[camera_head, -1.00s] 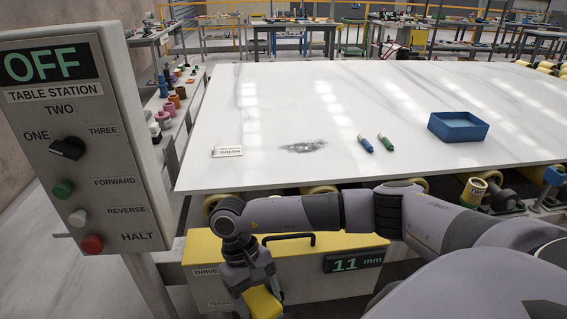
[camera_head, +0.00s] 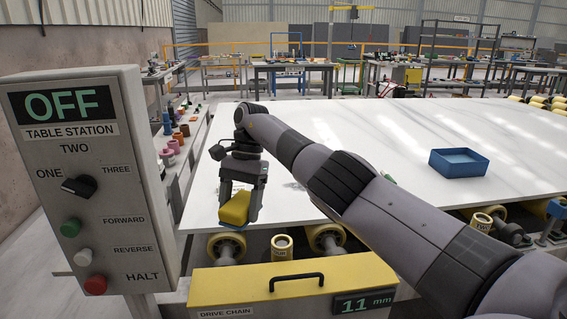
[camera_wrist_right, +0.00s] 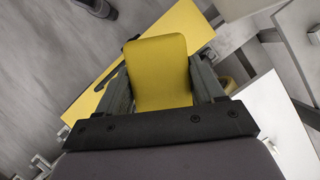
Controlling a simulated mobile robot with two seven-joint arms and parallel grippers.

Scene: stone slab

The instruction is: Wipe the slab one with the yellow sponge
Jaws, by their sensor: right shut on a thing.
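The yellow sponge (camera_head: 235,208) is held between the fingers of my right gripper (camera_head: 240,206), which is shut on it. It also shows in the wrist view (camera_wrist_right: 158,72), with the yellow cover and floor behind it. The white stone slab (camera_head: 330,125) lies flat on rollers. In the head view the sponge overlaps the slab's near edge towards its left corner; I see no clear contact. My left gripper is not in view.
A control panel (camera_head: 85,180) reading OFF stands close at the left. A blue tray (camera_head: 459,163) sits on the slab at right. A marker tip (camera_head: 389,178) peeks out past my arm. The yellow drive chain box (camera_head: 290,282) is below the slab's edge.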

